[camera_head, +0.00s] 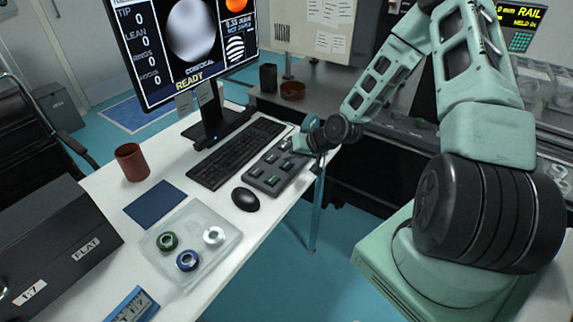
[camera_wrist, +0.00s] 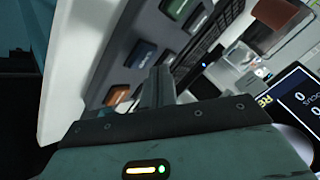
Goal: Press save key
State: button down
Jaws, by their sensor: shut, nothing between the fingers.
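A dark key panel (camera_head: 275,172) with several large keys lies on the white desk, right of the keyboard. In the wrist view the panel (camera_wrist: 113,62) carries a brown key (camera_wrist: 118,95), a blue key (camera_wrist: 141,54), a green key (camera_wrist: 165,57) and others. I cannot read their labels, so I cannot tell which is the save key. My gripper (camera_head: 296,146) is at the far end of the panel.
A monitor (camera_head: 190,40) showing READY stands behind the keyboard (camera_head: 236,152). A mouse (camera_head: 245,199) lies left of the panel's near end. A clear tray (camera_head: 216,250) with ringed parts, a blue pad (camera_head: 155,204) and a brown cup (camera_head: 131,162) are further left.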

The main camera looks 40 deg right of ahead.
aim_at(290, 166)
jog(key=shift+f, duration=0.1)
jog(key=shift+f, duration=0.35)
jog(key=shift+f+b, duration=0.4)
jog(key=shift+b, duration=0.05)
dwell(0.8)
jog(key=shift+r+p, duration=0.75)
jog(key=shift+r, duration=0.1)
jog(key=shift+r, duration=0.1)
notch_tip(290, 166, up, 5)
jog(key=p, duration=0.4)
dwell(0.9)
